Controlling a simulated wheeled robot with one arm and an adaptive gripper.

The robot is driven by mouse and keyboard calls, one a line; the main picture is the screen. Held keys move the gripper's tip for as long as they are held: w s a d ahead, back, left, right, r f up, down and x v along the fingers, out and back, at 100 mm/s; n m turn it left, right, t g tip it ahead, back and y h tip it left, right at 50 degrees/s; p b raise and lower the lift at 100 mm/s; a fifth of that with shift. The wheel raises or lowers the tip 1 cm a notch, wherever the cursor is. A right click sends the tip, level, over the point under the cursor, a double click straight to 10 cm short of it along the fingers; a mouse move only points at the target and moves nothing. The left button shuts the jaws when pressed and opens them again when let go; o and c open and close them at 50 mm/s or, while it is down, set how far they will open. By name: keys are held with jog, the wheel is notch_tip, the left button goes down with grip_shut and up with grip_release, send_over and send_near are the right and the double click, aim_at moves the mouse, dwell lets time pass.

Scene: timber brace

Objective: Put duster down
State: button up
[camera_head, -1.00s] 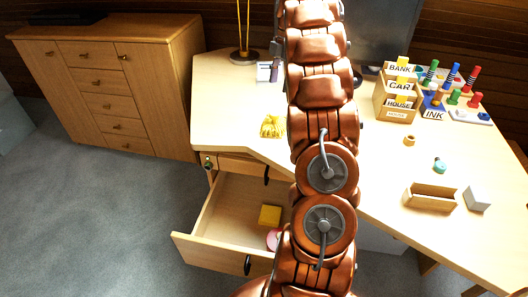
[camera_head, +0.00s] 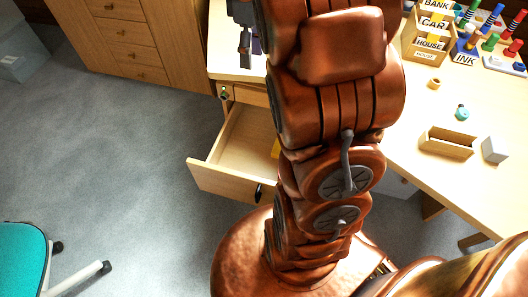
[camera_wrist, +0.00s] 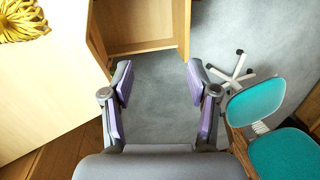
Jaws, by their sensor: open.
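The duster (camera_wrist: 22,18), a yellow bundle of looped strands, lies on the pale desk top at the upper left of the wrist view. In the head view my arm hides it. My gripper (camera_wrist: 158,85) is open, with nothing between its purple-padded fingers and grey floor visible beyond them. The gripper is apart from the duster, which lies off to the left in the wrist view. In the head view my gripper (camera_head: 246,47) shows partly at the desk's left edge.
An open drawer (camera_head: 222,181) juts from the desk (camera_head: 470,160), with a yellow item partly visible inside. A small wooden box (camera_head: 447,143), grey block (camera_head: 494,150) and labelled organiser (camera_head: 430,45) stand at right. A teal chair (camera_wrist: 258,108) stands on the floor.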

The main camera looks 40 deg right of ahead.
jog(key=s+a+f+m, duration=0.3)
jog(key=s+a, duration=0.4)
jog(key=s, duration=0.4)
jog(key=s+a+f+m+g+h, duration=0.1)
jog(key=s+a+f+m, duration=0.2)
jog(key=s+a+f, duration=0.2)
jog(key=s+a, duration=0.3)
jog(key=s, duration=0.4)
jog(key=shift+f+g, duration=0.3)
jog(key=shift+f, duration=0.05)
notch_tip(320, 180, up, 16)
jog(key=w+t+p, duration=0.1)
jog(key=p, duration=1.4)
jog(key=shift+c, duration=0.3)
